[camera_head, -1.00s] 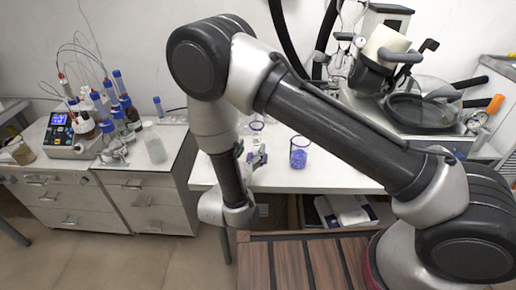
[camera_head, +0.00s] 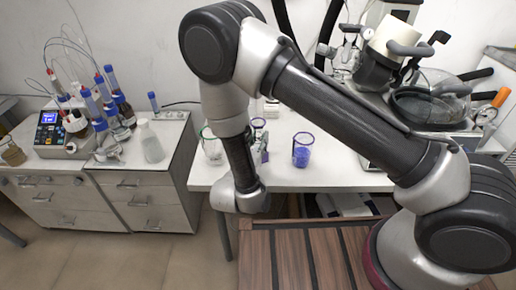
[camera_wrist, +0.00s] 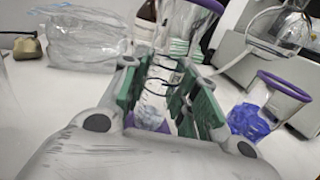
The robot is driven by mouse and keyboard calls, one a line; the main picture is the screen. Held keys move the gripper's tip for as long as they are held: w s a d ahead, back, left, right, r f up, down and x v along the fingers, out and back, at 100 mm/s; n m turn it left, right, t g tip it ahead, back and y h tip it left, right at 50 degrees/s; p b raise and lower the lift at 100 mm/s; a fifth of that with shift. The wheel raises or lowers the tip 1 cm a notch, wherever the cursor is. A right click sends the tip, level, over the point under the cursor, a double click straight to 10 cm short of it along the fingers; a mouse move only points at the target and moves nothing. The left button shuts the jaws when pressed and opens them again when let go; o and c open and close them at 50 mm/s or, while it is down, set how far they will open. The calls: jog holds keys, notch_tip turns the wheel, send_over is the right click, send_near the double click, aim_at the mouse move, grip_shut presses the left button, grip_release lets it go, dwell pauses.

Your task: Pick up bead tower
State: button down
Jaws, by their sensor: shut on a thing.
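My gripper (camera_wrist: 168,105) has green-padded fingers and is shut on a clear glass piece, which I take to be the bead tower (camera_wrist: 155,92). It stands between the pads in the wrist view, with pale bluish contents low down. A wide purple rim shows beyond the fingertips; I cannot tell whether it belongs to the same piece. In the head view a purple-rimmed glass shows beside my wrist, and my arm hides most of the grasp. I cannot tell whether the tower touches the table.
A purple-rimmed beaker of blue beads (camera_head: 302,152) stands just right; it also shows in the wrist view (camera_wrist: 250,122). A green-rimmed glass vessel (camera_head: 211,148) is left of my wrist. The titrator (camera_head: 60,135) and bottles are farther left. Bulky glassware apparatus (camera_head: 425,105) stands right.

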aim_at(258, 122)
dwell(0.3)
notch_tip(258, 122, up, 10)
jog(key=c, duration=1.7)
grip_release()
grip_shut()
